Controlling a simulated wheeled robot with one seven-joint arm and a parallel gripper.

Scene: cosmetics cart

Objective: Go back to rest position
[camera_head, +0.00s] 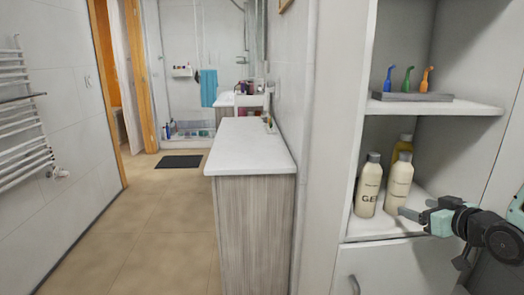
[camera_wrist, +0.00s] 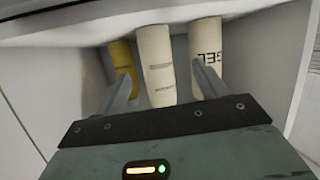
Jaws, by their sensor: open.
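My gripper (camera_head: 403,212) is at the right in the head view, low in front of the cart's lower open shelf. In the wrist view my gripper (camera_wrist: 164,82) is open, with one finger to each side of a cream bottle (camera_wrist: 156,55). I see no contact. The same cream bottle (camera_head: 398,183) stands upright on the shelf in the head view. A cream bottle marked GEL (camera_head: 367,190) stands to its left. A yellow bottle (camera_head: 404,146) is behind, mostly hidden. No object is held.
The upper shelf (camera_head: 470,108) holds a grey tray (camera_head: 412,97) with blue, green and orange small items. A white door (camera_head: 400,270) is below the bottles.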

